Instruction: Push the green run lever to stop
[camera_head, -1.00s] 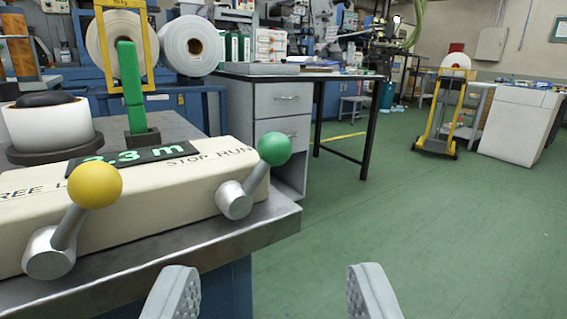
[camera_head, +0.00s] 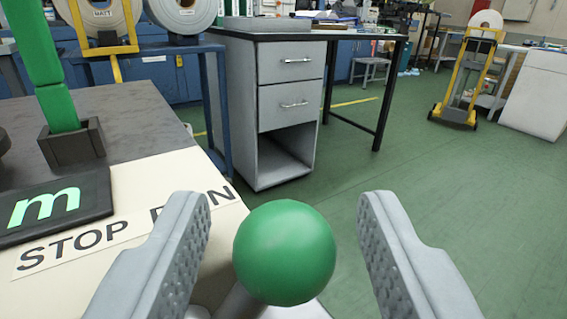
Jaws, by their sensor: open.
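The green run lever's ball knob (camera_head: 284,252) is large in the lower middle of the view, on a grey stem mostly hidden below it. My gripper (camera_head: 283,225) is open, with one finger to the left of the ball and one to the right. Gaps show on both sides, so the fingers look apart from the ball. The STOP RUN label (camera_head: 100,236) lies on the cream control box (camera_head: 140,195) to the left. The lever knob leans to the right, by the RUN end of the label.
A black display (camera_head: 65,208) with a green "m" sits on the box. A green post in a dark socket (camera_head: 72,143) stands behind it. A grey drawer desk (camera_head: 290,90) stands beyond. Green floor (camera_head: 400,190) is open to the right.

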